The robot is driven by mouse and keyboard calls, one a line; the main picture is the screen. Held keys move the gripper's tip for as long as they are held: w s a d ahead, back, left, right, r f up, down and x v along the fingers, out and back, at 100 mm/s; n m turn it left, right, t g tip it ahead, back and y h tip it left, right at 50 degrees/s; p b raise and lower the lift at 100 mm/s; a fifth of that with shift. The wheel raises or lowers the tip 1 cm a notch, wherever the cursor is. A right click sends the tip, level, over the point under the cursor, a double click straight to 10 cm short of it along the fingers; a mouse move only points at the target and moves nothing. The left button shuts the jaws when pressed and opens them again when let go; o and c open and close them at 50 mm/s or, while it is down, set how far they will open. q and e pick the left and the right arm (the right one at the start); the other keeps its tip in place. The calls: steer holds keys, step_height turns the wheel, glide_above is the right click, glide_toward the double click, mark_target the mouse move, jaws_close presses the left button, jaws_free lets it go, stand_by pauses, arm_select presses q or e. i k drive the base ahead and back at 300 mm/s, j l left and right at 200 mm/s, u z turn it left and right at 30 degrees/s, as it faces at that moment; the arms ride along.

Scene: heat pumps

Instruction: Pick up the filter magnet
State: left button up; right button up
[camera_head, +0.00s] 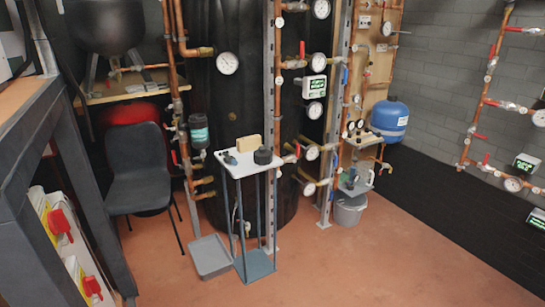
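No object is clearly recognisable as the filter magnet. A small white-topped stand (236,172) in the middle holds a black round part (263,155), a tan block (248,143) and a small dark blue-grey item (230,158). Which of these, if any, is the magnet I cannot tell. A dark canister with a pale label (198,130), which looks like a filter, is mounted on the copper pipes just left of the stand. Neither of my grippers is in view.
A dark chair (139,168) stands left of the stand, and a grey tray (210,257) lies on the floor beside it. A grey bucket (349,210) is behind right. Copper pipes and gauges line the back. The reddish floor (370,265) at front right is clear.

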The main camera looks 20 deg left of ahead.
mark_target(232, 160)
steer(key=i+l, duration=0.3)
steer(key=i, duration=0.2)
steer(key=i+l+u, duration=0.1)
steer(key=i+l, duration=0.15)
steer(key=i, duration=0.25)
steer(key=i+j+u, duration=0.1)
steer(key=i+u, duration=0.15)
steer(key=u, duration=0.15)
steer(key=i+u, duration=0.25)
steer(key=u, duration=0.2)
steer(key=i+l+u, duration=0.1)
steer(key=i+u, duration=0.15)
steer(key=u, duration=0.15)
steer(key=i+j, duration=0.55)
steer(key=i, duration=0.3)
steer(key=i+j+z, duration=0.15)
steer(key=j+z, duration=0.15)
steer(key=z, duration=0.2)
steer(key=j+z, duration=0.35)
steer(key=z, duration=0.15)
steer(key=i, duration=0.05)
